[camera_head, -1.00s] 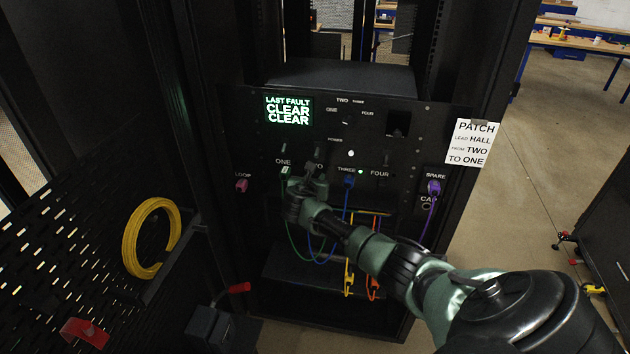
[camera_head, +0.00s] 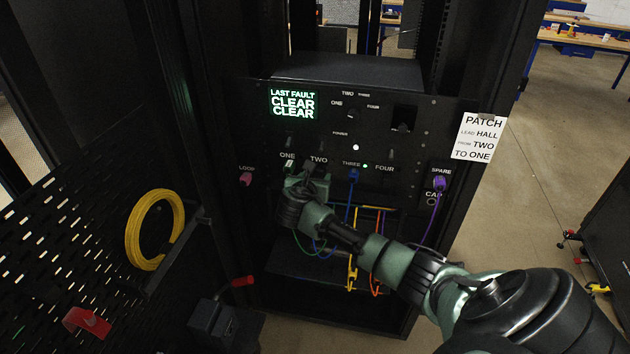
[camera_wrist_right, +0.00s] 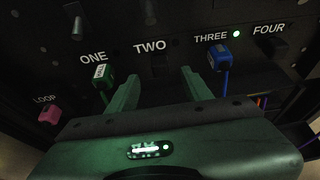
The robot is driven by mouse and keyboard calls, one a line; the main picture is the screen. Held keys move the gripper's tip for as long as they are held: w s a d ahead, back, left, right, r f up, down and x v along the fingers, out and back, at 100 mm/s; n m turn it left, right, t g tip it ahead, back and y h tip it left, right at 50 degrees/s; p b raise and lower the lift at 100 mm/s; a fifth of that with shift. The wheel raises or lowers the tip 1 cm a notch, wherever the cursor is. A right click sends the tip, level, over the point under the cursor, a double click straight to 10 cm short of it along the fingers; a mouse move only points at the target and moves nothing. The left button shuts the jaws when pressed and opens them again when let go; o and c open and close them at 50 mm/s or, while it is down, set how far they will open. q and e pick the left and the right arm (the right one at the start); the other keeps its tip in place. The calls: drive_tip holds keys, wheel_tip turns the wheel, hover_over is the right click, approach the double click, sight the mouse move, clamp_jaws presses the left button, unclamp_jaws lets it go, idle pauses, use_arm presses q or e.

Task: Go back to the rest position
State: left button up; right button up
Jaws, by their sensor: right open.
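My right gripper (camera_head: 308,170) is in front of the rack panel below the label TWO. In the right wrist view its two green fingers (camera_wrist_right: 158,82) stand apart with nothing between them. The TWO socket (camera_wrist_right: 160,66) shows dark beyond the fingers and looks empty. A green lead's plug (camera_wrist_right: 102,76) with a white tag sits under ONE, just left of the fingers. A blue plug (camera_wrist_right: 219,58) sits under THREE, to their right. Both plugs are apart from the fingers. In the head view the hand hides part of the green cable. My left gripper is not in view.
A pink plug (camera_head: 246,179) is at LOOP and a purple one (camera_head: 439,184) at SPARE. Yellow and orange cables (camera_head: 352,272) hang below the panel. A yellow cable coil (camera_head: 155,230) hangs on the left pegboard. A paper sign (camera_head: 478,137) is on the right rack post.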

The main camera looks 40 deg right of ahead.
drive_tip(key=shift+s+a+r, duration=0.2)
drive_tip(key=shift+s+a, duration=0.15)
drive_tip(key=shift+a, duration=0.1)
idle(0.3)
